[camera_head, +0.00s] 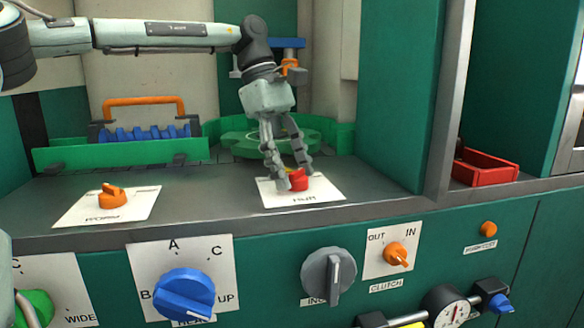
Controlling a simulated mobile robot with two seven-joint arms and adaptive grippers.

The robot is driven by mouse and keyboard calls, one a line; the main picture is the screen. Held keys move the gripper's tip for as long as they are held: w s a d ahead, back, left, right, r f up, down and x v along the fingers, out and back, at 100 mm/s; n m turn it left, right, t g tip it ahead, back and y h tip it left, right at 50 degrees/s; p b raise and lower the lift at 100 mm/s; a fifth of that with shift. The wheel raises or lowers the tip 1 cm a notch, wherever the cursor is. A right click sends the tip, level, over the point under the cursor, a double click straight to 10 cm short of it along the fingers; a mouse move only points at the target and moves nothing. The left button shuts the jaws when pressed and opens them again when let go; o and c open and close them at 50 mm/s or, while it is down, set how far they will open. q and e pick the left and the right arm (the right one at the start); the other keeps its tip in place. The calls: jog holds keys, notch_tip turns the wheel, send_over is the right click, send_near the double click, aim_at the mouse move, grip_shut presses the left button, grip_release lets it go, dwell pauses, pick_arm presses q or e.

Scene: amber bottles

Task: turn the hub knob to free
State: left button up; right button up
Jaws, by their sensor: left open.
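The hub knob (299,181) is a small red knob on a white plate (326,191) on the grey worktop. The plate's label is partly legible and looks like "HUB". My left gripper (294,180) comes down over the red knob from above, fingers pointing down. Its fingers are open, one on each side of the knob; whether they touch it I cannot tell. The fingers partly hide the knob and the plate's markings, so its setting cannot be read. My right gripper is not in view.
An orange knob (112,196) sits on a white plate at the left of the worktop. A green round table (240,141) and a blue rack with an orange handle (145,104) stand behind. The front panel carries a blue knob (184,295), a grey knob (328,274) and an orange clutch knob (397,255).

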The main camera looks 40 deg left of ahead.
pick_arm(q)
jog(key=v, duration=1.2)
jog(key=shift+d, duration=0.1)
